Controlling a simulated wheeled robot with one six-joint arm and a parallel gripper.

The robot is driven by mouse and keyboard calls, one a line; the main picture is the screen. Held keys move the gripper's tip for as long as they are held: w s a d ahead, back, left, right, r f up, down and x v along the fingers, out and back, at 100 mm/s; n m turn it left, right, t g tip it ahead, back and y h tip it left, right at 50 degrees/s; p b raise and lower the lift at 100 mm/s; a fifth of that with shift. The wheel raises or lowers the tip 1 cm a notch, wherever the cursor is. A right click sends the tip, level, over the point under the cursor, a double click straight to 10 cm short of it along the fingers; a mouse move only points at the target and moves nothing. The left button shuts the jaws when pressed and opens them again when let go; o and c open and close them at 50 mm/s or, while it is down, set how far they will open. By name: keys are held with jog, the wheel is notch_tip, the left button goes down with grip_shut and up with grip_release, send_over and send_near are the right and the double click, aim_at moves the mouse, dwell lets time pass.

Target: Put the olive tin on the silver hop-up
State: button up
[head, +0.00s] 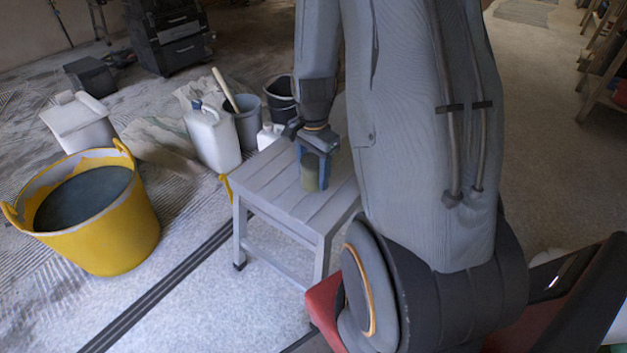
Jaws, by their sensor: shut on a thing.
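The silver hop-up (268,192) stands on the floor in the middle of the head view, with a slatted grey top and splayed legs. My gripper (314,174) points down over the right part of its top and is shut on the olive tin (311,178). The tin is upright between the fingers, which hide its sides. Its base appears at or very close to the hop-up's top; I cannot tell whether it touches. My arm hides the hop-up's right rear part.
A yellow tub (107,232) with dark contents stands left of the hop-up. A white jerrycan (212,138), a grey bucket (244,122) and a black bucket (282,100) stand behind it. A white container (78,122) and black toolboxes (172,38) are farther back. The hop-up's left top is clear.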

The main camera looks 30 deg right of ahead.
aim_at(313, 182)
jog(key=shift+f+b, duration=0.3)
jog(key=shift+f, duration=1.4)
jog(key=o, duration=1.3)
jog(key=shift+f, duration=0.1)
